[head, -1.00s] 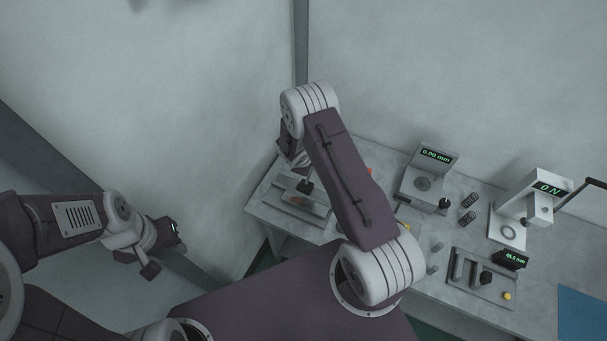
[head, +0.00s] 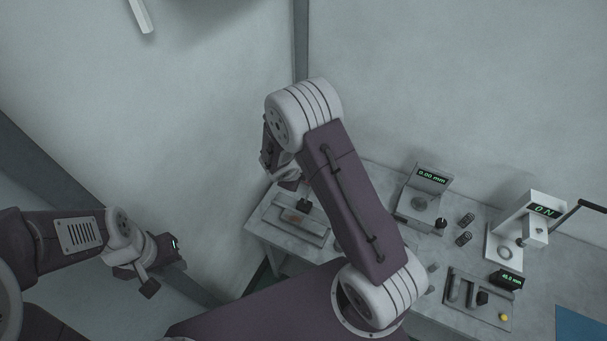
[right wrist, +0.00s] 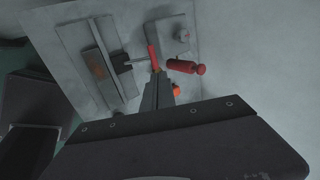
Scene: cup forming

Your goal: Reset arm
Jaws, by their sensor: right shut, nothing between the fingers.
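My right arm reaches over the bench in the head view, its large upper link covering part of the bench. Its wrist shows behind the link at the far left, and its fingertips are hard to make out there. In the right wrist view my right gripper (right wrist: 157,86) is shut and empty above the bench, close in the picture to a red handle-like piece (right wrist: 185,67). My left gripper (head: 148,277) hangs at the left of the head view, away from the bench. Its fingers are too small and dark to show whether they are open.
The grey bench (head: 400,263) holds a gauge reading 0.00 mm (head: 425,187), dark springs (head: 465,230), a force tester (head: 522,227) and a tool tray (head: 470,300). A flat fixture (head: 291,218) sits at its left end. A blue mat (head: 580,325) lies right. Walls stand behind.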

